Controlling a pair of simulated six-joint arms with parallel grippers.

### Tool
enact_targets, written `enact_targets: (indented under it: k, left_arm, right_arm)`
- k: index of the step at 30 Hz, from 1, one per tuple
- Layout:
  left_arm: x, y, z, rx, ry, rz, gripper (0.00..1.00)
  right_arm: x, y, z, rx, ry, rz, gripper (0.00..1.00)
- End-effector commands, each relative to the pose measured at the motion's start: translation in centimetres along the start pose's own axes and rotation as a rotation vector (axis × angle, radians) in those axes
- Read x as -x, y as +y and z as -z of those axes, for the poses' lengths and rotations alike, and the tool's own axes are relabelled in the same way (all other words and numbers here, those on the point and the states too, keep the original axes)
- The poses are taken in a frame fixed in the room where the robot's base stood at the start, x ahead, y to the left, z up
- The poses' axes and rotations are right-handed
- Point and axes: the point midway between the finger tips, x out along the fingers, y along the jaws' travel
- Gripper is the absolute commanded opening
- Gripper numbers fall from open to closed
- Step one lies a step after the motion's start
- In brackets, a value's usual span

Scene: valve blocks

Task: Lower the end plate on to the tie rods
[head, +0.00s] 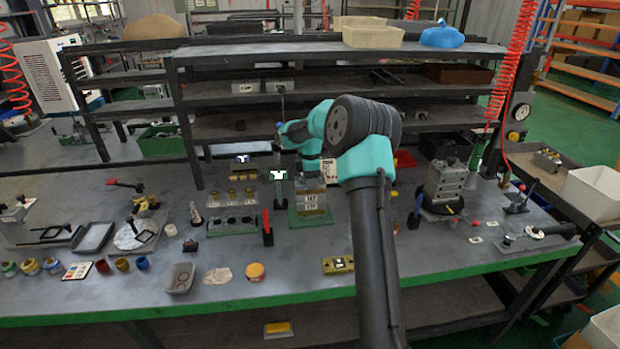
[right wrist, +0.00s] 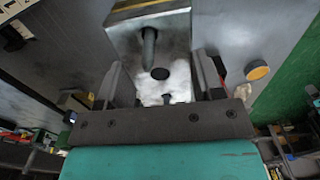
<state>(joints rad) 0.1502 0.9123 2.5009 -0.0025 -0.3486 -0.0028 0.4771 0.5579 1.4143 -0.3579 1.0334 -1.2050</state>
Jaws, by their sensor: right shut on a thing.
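My right arm reaches over the table in the head view, with its gripper (head: 312,176) at a block stack with white number labels (head: 310,203) on a green base. In the right wrist view my right gripper (right wrist: 158,65) is shut, with a shiny metal piece (right wrist: 178,47) between its jaws, which looks like the end plate. A grey rod (right wrist: 149,45) and a dark round hole (right wrist: 160,73) show there. I cannot tell whether the plate touches the stack or how the rods meet its holes. My left gripper is not in view.
A grey metal block stack (head: 446,180) stands on a round dark turntable at the right. A dark fixture with a red handle (head: 267,228) is close left of the labelled stack. An orange round cap (head: 255,271) and a yellow part (head: 338,264) lie near the front edge.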

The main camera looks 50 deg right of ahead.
Motion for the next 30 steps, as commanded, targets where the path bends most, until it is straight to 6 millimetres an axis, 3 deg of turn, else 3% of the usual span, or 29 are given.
enact_targets:
  k: [2,3,12,23,30]
  left_arm:
    - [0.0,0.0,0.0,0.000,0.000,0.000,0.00]
    - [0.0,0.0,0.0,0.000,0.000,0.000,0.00]
    - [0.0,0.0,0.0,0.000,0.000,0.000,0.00]
    - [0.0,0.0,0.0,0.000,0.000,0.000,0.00]
    - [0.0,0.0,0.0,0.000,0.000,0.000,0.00]
  right_arm:
    - [-0.1,0.0,0.0,0.000,0.000,0.000,0.29]
    - [-0.2,0.0,0.0,0.000,0.000,-0.001,0.62]
    - [-0.1,0.0,0.0,0.000,0.000,0.000,0.91]
    - [0.3,0.0,0.0,0.000,0.000,0.000,0.91]
    - [3.2,0.0,0.0,0.000,0.000,-0.003,0.91]
